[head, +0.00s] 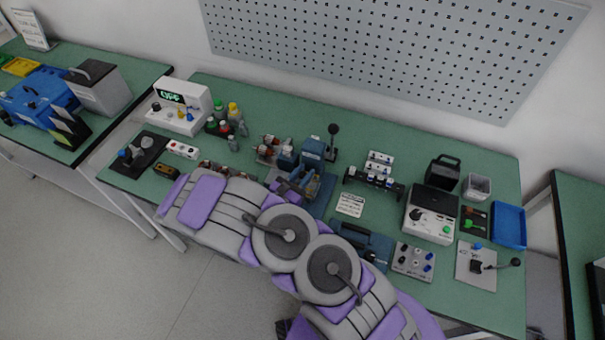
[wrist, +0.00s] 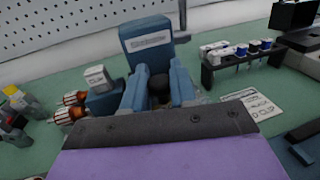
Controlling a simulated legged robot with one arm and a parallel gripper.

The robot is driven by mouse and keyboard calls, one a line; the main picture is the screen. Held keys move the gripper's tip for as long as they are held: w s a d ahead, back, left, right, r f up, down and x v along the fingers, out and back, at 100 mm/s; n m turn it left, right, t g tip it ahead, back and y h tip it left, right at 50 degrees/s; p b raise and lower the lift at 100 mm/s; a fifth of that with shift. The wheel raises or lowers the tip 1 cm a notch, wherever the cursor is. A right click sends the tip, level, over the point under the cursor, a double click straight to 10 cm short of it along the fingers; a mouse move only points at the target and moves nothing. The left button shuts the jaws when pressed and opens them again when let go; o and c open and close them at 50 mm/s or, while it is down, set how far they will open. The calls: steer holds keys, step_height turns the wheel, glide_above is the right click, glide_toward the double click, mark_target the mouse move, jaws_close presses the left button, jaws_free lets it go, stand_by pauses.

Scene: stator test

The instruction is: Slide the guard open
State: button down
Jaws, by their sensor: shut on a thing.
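The blue test fixture (head: 312,150) stands near the middle of the green bench, with its tall labelled block at the back. It also shows in the wrist view (wrist: 149,42), with two blue side pieces around a dark round part (wrist: 159,84). I cannot clearly pick out the guard from the rest of the fixture. My gripper (head: 290,190) is at the front left of the fixture, low and close to it. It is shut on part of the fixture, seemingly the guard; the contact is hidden. A dark, purple-backed edge fills the bottom of the wrist view and hides the fingertips.
Copper-wound parts (wrist: 72,103) sit left of the fixture. A black lever (head: 332,132) rises behind it. A rack (head: 373,180) and a printed card (head: 350,205) are to the right. Bottles (head: 232,112) stand at left.

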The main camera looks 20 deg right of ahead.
steer(key=w+a, duration=0.1)
steer(key=a, duration=0.1)
steer(key=w+a+p, duration=0.1)
steer(key=w+a, duration=0.3)
steer(key=a, duration=0.1)
steer(key=shift+p, duration=0.35)
steer(key=shift+r, duration=0.1)
steer(key=c, duration=0.9)
jaws_free()
steer(key=shift+w+a, duration=0.15)
steer(key=shift+a, duration=0.05)
steer(key=shift+c, duration=0.2)
steer(key=p+v, duration=0.2)
steer(key=v, duration=1.5)
steer(key=shift+a, duration=0.2)
